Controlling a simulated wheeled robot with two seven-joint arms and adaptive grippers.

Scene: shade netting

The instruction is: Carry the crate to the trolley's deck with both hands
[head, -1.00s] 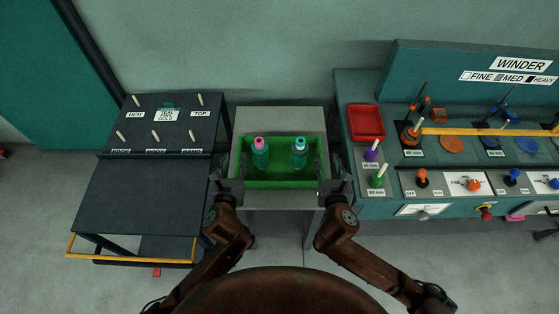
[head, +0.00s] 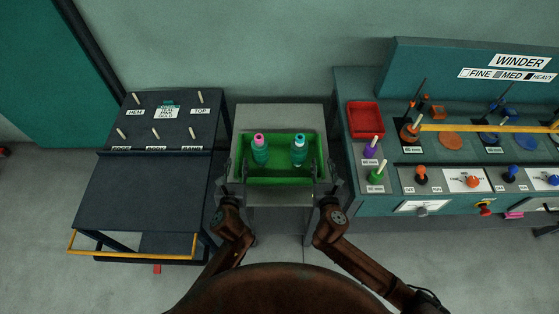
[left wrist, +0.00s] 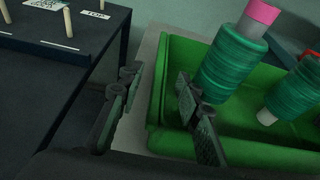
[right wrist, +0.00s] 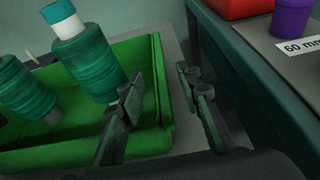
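The green crate (head: 278,178) sits on a grey stand and holds two teal thread cones, one pink-topped (head: 260,150) and one blue-topped (head: 299,150). The trolley's dark deck (head: 140,195) is bare, to the left of the stand. My left gripper (left wrist: 155,95) is open, one finger outside the crate's left end wall and one inside. My right gripper (right wrist: 162,95) is open in the same way around the right end wall. Gaps show between the fingers and the walls. Whether the crate's underside touches the stand all over is hidden.
The grey stand (head: 280,115) is a little larger than the crate. The trolley's raised peg board (head: 165,135) is behind its deck, and a yellow handle (head: 130,260) is in front. The winder bench (head: 375,208) with a red tray (head: 366,120) is close on the right.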

